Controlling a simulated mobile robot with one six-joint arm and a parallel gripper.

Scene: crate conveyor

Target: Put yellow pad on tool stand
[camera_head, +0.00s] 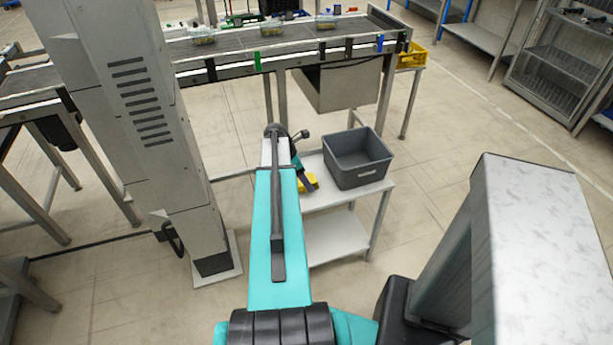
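A small yellow object (309,181), likely the yellow pad, shows at the left part of a small white two-level stand (345,198). My arm hides part of it. The dark end of my gripper (309,184) is right at the yellow object, pointing down over the stand. The fingers are too small and too covered to tell whether they are open or shut on it. I cannot tell whether the white stand is the tool stand; no other clearly marked tool stand shows.
A grey open crate (358,178) stands on the white stand, right of my gripper. A conveyor (270,60) carrying several small trays runs behind. A tall grey column (130,100) stands at left. A yellow crate (412,57) and wire shelving (560,75) are farther back.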

